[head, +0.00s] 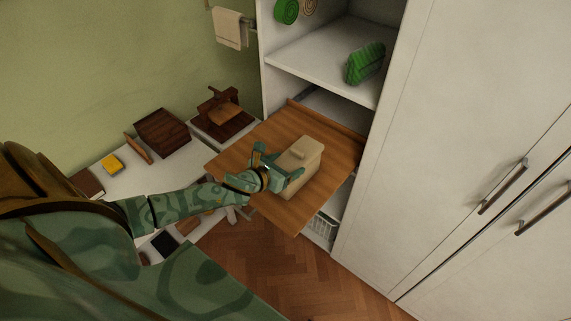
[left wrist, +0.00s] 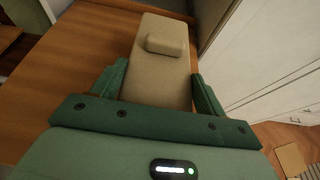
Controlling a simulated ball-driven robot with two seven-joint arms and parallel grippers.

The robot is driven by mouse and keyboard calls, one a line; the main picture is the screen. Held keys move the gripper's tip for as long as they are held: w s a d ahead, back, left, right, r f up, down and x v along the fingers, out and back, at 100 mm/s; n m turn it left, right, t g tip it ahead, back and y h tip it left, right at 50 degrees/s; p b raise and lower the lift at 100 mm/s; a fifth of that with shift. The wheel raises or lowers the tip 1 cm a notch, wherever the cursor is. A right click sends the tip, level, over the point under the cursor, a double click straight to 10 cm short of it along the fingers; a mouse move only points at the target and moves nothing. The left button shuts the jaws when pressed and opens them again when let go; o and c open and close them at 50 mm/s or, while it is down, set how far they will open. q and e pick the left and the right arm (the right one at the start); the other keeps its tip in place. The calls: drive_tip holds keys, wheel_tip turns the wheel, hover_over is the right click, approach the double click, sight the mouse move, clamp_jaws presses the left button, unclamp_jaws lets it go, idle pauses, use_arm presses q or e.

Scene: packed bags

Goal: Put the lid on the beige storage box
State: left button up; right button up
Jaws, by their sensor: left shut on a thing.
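The beige storage box (head: 298,184) stands on the wooden pull-out board. Its beige lid (head: 307,146), with a raised block handle, lies over the top of the box. I cannot tell whether it is fully seated. My left gripper (head: 277,165) is at the near end of the lid and shut on it. In the left wrist view the lid (left wrist: 160,70) lies between the two green fingers (left wrist: 157,82), with its handle pointing away from the palm. The box body is hidden beneath it there. My right gripper is not in view.
The wooden board (head: 345,150) has free room around the box. A white shelf (head: 315,65) with a green bundle (head: 365,63) is above. Tall white cabinet doors (head: 450,150) stand at right. A dark wooden box (head: 163,133) and small items lie on the white bench at left.

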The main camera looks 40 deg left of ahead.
use_arm(q)
drive_tip(key=shift+f, duration=0.15)
drive_tip(key=o, duration=1)
drive_tip(key=shift+o, duration=0.2)
drive_tip(key=p+v, duration=0.1)
drive_tip(key=v, duration=1.5)
drive_tip(key=shift+p, duration=0.3)
drive_tip(key=shift+s, duration=0.15)
